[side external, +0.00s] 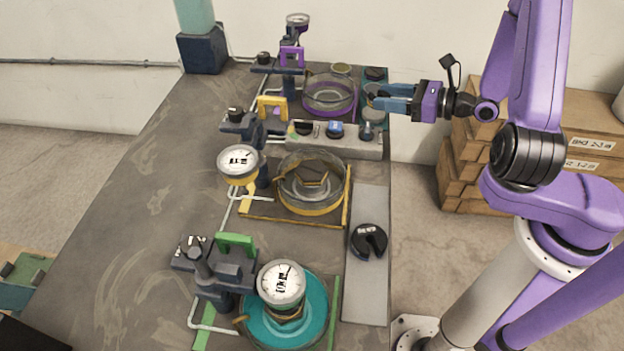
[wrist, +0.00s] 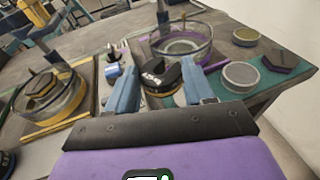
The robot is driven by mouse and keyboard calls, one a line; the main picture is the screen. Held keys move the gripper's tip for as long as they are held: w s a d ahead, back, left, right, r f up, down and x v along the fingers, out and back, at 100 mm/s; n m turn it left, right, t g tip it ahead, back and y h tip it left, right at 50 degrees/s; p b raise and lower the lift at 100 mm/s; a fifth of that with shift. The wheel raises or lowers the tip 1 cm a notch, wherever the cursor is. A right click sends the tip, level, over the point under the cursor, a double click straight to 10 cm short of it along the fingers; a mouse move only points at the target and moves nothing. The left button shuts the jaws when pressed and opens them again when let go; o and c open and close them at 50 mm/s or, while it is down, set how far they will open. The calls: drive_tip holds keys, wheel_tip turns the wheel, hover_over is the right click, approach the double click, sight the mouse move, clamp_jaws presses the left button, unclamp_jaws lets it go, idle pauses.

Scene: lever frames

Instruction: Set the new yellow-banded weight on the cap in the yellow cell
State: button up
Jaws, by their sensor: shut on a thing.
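The yellow cell (side external: 306,205) is a glass dish with a yellow base ring, in the middle of the bench; it also shows at the left of the wrist view (wrist: 57,108). A dark hexagonal cap (side external: 312,173) sits inside it, also seen in the wrist view (wrist: 41,84). My gripper (side external: 374,98) is at the far right of the bench, beside the purple cell and away from the yellow one. In the wrist view its fingers (wrist: 163,90) are shut on a black slotted weight (wrist: 158,75) with a white label. A yellowish edge shows under the weight.
The purple cell (side external: 328,112) and a grey rack with several knobs (side external: 350,150) stand near my gripper. Another black slotted weight (side external: 368,242) lies on the pale strip (side external: 366,300). The green-framed cell (side external: 258,325) is at the front.

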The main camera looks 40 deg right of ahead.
drive_tip(key=w+a+r+n+g+y, duration=0.1)
drive_tip(key=a+r+n+g+y, duration=0.15)
drive_tip(key=a, duration=0.25)
drive_tip(key=a+r+n+g+y, duration=0.2)
drive_tip(key=a+n+g+y, duration=0.15)
drive_tip(key=a, duration=0.25)
wheel_tip(320, 180, up, 3)
drive_tip(key=n+g+y, duration=0.2)
drive_tip(key=n+g, duration=0.6)
drive_tip(key=g, duration=0.2)
hover_over(321, 163)
drive_tip(key=shift+f, duration=3.75)
drive_tip(key=shift+w+f, duration=0.1)
drive_tip(key=shift+f, duration=0.15)
drive_tip(key=o, duration=1.3)
drive_tip(key=v, duration=1.7)
drive_tip(key=shift+d+r, duration=0.1)
drive_tip(key=shift+d, duration=0.1)
